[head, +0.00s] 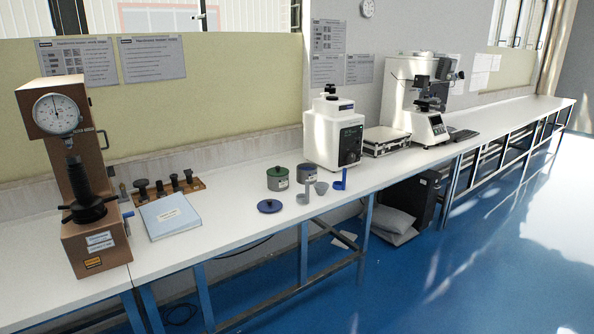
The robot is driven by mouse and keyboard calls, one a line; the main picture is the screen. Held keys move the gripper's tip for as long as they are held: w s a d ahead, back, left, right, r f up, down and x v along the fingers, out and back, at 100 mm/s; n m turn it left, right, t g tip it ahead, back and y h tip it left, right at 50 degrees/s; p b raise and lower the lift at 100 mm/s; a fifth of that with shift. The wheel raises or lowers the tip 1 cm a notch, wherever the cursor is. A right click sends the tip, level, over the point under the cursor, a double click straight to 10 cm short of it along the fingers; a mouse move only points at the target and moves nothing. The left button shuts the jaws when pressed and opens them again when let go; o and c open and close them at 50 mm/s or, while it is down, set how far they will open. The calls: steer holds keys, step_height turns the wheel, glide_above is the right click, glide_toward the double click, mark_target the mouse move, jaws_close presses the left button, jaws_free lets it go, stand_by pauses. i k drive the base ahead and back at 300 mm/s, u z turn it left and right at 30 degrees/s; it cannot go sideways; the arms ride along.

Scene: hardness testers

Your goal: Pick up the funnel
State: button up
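A small pale grey cup- or cone-shaped piece (321,188) stands near the front edge of the white bench; it looks most like the funnel, but it is too small to be sure. A light grey piece with an upright handle (303,197), which looks like a scoop, is just to its left. A blue piece with an upright handle (341,181) is just to its right. My gripper is not in view.
Behind are a grey jar with a green lid (278,179) and another grey container (305,173). A blue lid (270,206) lies front left. A white machine (333,135) stands behind right. A blue-white booklet (170,216) and brown tester (82,180) are left.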

mark_target(321, 190)
steer(key=u, duration=0.75)
steer(key=i, duration=1)
steer(key=u, duration=0.4)
